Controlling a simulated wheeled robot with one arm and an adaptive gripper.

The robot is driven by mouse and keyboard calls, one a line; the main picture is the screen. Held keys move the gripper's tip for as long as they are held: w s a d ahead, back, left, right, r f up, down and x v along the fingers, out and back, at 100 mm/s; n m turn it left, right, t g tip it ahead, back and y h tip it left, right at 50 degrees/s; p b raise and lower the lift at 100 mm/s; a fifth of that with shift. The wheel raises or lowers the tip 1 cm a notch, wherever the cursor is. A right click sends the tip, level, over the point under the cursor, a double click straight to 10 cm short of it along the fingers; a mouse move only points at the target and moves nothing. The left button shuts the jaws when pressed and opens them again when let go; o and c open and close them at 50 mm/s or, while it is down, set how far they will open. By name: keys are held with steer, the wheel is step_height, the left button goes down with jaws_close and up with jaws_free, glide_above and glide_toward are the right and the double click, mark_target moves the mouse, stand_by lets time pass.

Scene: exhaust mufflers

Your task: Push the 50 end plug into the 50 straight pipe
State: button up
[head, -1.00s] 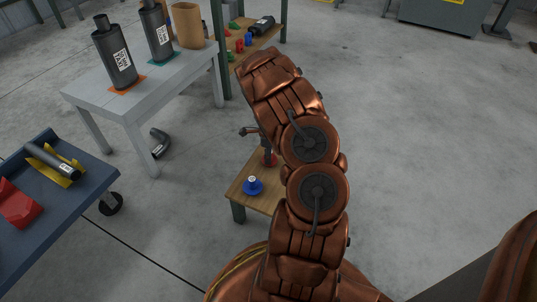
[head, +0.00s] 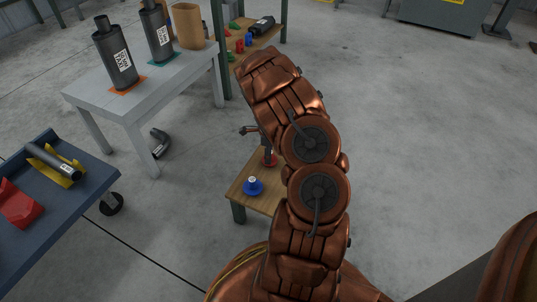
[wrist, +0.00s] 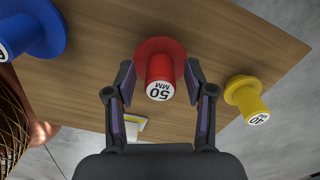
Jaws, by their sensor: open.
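The red 50 end plug (wrist: 158,80), marked "50 MM", stands on a small wooden table in the wrist view. My gripper (wrist: 160,92) is open, with one finger on each side of the plug and a gap at both sides. In the head view my gripper (head: 250,131) shows only in part beside my arm, and the red plug (head: 268,160) is partly hidden behind it. A dark straight pipe (head: 52,160) lies in a yellow cradle (head: 68,177) on the blue cart at left; its label is too small to read.
A blue plug (wrist: 30,32) and a yellow plug (wrist: 245,97) marked 40 stand on either side on the wooden table (head: 240,204). The blue cart (head: 85,205) also holds a red cradle (head: 18,203). A grey table (head: 130,105) carries mufflers. Open floor lies at right.

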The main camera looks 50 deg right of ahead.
step_height(320, 180, up, 7)
steer(key=shift+s+d+f+p, duration=0.1)
steer(key=shift+f+p, duration=0.05)
steer(key=shift+p, duration=1.05)
steer(key=s+a+r+n+g, duration=0.1)
steer(key=s+a+r+n, duration=0.3)
steer(key=a+r+n, duration=0.5)
steer(key=s+a+r+n+g, duration=0.1)
steer(key=s+a+r+n, duration=0.35)
steer(key=a+r, duration=0.85)
steer(key=s+a+r+n+g, duration=0.2)
steer(key=s+a+r+n, duration=0.1)
steer(key=s+a+n, duration=1.45)
step_height(320, 180, up, 8)
steer(key=w+a+m+t+p, duration=0.1)
steer(key=w+m+t+p, duration=0.2)
steer(key=p, duration=0.6)
steer(key=s+d+r+p, duration=0.1)
steer(key=r+p, duration=1.3)
steer(key=r, duration=0.1)
steer(key=s+d+r+p, duration=0.1)
steer(key=s+r+p, duration=0.1)
steer(key=r+p, duration=1.2)
step_height(320, 180, up, 3)
steer(key=shift+d+f+g, duration=0.2)
steer(key=shift+d+g, duration=0.05)
steer(key=shift+g, duration=0.15)
steer(key=shift+s, duration=0.1)
